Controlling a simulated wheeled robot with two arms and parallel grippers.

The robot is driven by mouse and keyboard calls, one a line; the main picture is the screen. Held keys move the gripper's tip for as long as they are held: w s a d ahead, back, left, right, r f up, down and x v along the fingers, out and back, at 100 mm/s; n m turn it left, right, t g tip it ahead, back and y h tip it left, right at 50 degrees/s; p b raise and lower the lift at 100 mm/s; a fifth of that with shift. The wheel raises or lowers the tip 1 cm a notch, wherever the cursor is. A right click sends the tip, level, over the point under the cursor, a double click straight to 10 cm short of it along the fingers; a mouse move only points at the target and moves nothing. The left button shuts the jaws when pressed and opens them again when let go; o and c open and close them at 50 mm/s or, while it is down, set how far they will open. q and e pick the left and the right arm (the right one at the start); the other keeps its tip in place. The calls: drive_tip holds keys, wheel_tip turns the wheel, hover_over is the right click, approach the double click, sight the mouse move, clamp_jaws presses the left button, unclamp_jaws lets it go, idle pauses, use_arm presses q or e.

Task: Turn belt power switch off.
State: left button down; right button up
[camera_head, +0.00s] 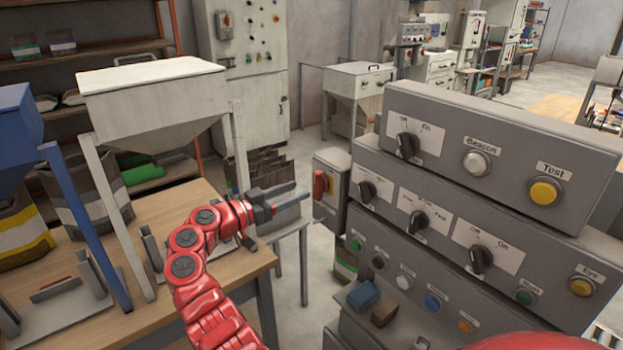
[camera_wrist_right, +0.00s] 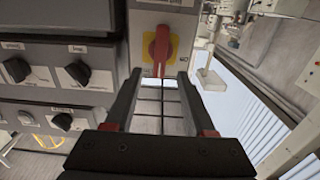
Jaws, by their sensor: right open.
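A red rotary handle (camera_head: 320,185) sits on the side of a small grey box (camera_head: 331,212) left of the stacked control panels. In the right wrist view the red handle (camera_wrist_right: 161,48) stands upright on a yellow plate (camera_wrist_right: 150,47). No belt power label is readable, so I cannot confirm which switch it is. My right gripper (camera_head: 296,193) points at the red handle from the left, a short gap away. In the right wrist view its open, empty fingers (camera_wrist_right: 160,82) frame the space just below the handle. My left gripper is not in view.
Stacked grey panels (camera_head: 465,130) with black knobs and coloured buttons fill the right side. A wooden table (camera_head: 196,205) with a white hopper (camera_head: 155,92) stands left of my right arm. A small blue block (camera_head: 363,295) lies on a lower ledge.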

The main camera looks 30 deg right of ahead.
sight(314, 183)
drive_tip(key=d+p, duration=0.1)
drive_tip(key=d, duration=0.5)
drive_tip(key=shift+w, duration=0.2)
clamp_jaws()
